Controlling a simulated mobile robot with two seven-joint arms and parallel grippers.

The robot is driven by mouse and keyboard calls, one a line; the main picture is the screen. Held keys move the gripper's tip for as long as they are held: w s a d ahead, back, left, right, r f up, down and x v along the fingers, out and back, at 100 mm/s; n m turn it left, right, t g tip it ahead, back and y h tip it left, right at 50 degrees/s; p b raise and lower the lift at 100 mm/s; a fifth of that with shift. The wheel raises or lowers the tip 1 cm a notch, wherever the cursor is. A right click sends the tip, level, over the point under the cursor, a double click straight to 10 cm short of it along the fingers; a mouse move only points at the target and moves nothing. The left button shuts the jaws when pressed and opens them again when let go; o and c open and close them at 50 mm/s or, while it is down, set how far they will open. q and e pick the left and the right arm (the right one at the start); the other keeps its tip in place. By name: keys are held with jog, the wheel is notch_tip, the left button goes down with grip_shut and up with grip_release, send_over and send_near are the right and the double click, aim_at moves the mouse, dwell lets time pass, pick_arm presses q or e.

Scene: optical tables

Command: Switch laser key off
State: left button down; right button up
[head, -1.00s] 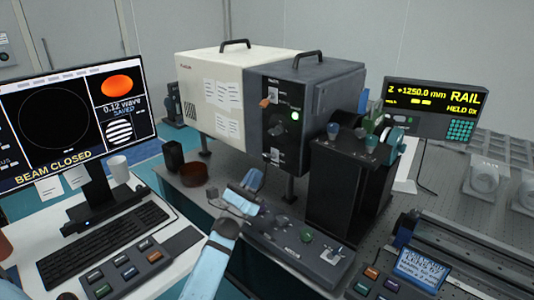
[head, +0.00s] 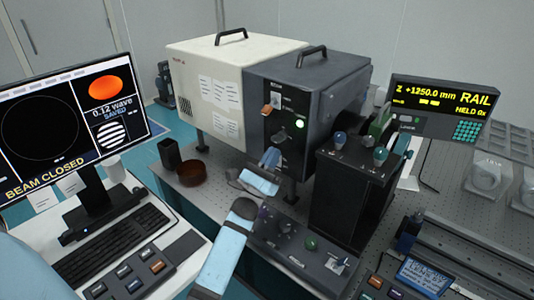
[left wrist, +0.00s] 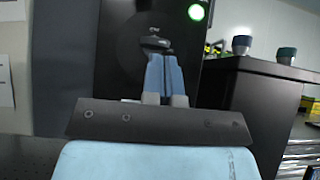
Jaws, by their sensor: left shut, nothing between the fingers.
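The laser unit has a dark front panel (head: 292,100) with an orange-brown lever (head: 267,110), a lit green lamp (head: 299,124) and a round dark dial with the key switch (head: 279,137) low down. My left gripper (head: 270,157) is in front of that dial, fingers shut and empty, pointing at it. In the left wrist view the shut blue fingertips (left wrist: 164,72) sit just under the dark key (left wrist: 155,43), overlapping its lower edge. Whether they touch it I cannot tell. The green lamp (left wrist: 196,12) glows up and to the right. My right gripper is out of view.
A black pedestal with knobs (head: 350,195) stands close on the right. A brown dish (head: 191,173) and a black cup (head: 169,153) stand to the left. The monitor (head: 70,125) reads BEAM CLOSED.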

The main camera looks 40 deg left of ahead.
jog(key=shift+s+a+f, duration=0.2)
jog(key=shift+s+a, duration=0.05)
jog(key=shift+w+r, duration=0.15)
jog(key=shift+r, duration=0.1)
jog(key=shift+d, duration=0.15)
